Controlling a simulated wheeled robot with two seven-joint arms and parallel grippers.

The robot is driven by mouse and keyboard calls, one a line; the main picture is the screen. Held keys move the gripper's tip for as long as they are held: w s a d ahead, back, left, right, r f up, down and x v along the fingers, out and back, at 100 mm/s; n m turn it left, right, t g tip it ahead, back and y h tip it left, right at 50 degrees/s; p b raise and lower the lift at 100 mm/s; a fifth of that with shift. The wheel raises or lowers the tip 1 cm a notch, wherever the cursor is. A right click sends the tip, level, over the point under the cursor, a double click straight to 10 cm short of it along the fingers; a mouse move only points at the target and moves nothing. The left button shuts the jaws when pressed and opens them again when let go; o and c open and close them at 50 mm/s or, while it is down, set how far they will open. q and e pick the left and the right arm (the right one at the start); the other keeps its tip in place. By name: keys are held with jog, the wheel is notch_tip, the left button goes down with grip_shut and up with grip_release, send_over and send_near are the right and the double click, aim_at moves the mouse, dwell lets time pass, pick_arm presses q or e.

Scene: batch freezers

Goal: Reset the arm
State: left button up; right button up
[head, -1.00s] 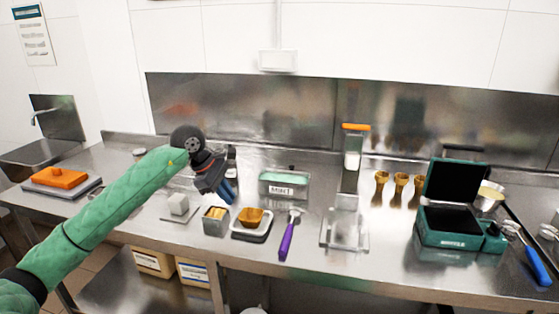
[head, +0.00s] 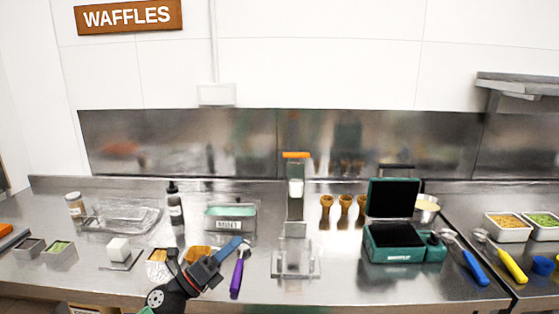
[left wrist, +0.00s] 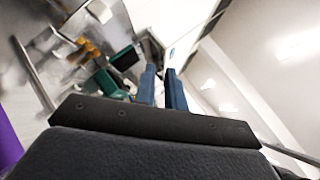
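My left gripper (head: 232,247) is low in the middle-left of the head view, its blue fingers pointing up and right over the counter. It is just above and left of the purple-handled scoop (head: 237,277) and in front of the mint tub (head: 231,219). In the left wrist view the two blue fingers (left wrist: 162,76) stand apart with a gap and nothing held between them. My left arm's dark wrist partly covers the small containers beneath it. My right gripper is not in view.
The steel counter (head: 350,285) holds a clear stand (head: 295,262), cones (head: 345,204), a green open-lidded box (head: 392,242), a black bottle (head: 174,205) and a white cube (head: 118,249). A blue-handled scoop (head: 474,267) and topping trays (head: 508,227) are at right.

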pick_arm(q)
jog(key=s+a+f+n+y, duration=0.35)
jog(key=f+n+y, duration=0.35)
jog(key=n, duration=0.3)
jog(key=s+a+f+n+t+y, duration=0.1)
jog(key=s+a+f+n+y, duration=0.1)
jog(key=a+f+n+y, duration=0.55)
jog(key=s+a+f+n+y, duration=0.1)
jog(key=s+f+n+y, duration=0.2)
jog(key=f+n+y, duration=0.6)
jog(key=s+d+f+n+g+h, duration=0.1)
jog(key=s+f+n+g+h, duration=0.4)
jog(key=s, duration=0.7)
jog(key=s+d+f+n+g, duration=0.1)
jog(key=s+f+n+g, duration=0.3)
jog(key=s+f+g, duration=0.55)
jog(key=s+d+f+h, duration=0.1)
jog(key=s+d+f, duration=0.4)
jog(key=f, duration=0.4)
jog(key=shift+d+f+t, duration=0.3)
jog(key=shift+f+t, duration=0.05)
jog(key=shift+t, duration=0.1)
jog(key=shift+s, duration=0.1)
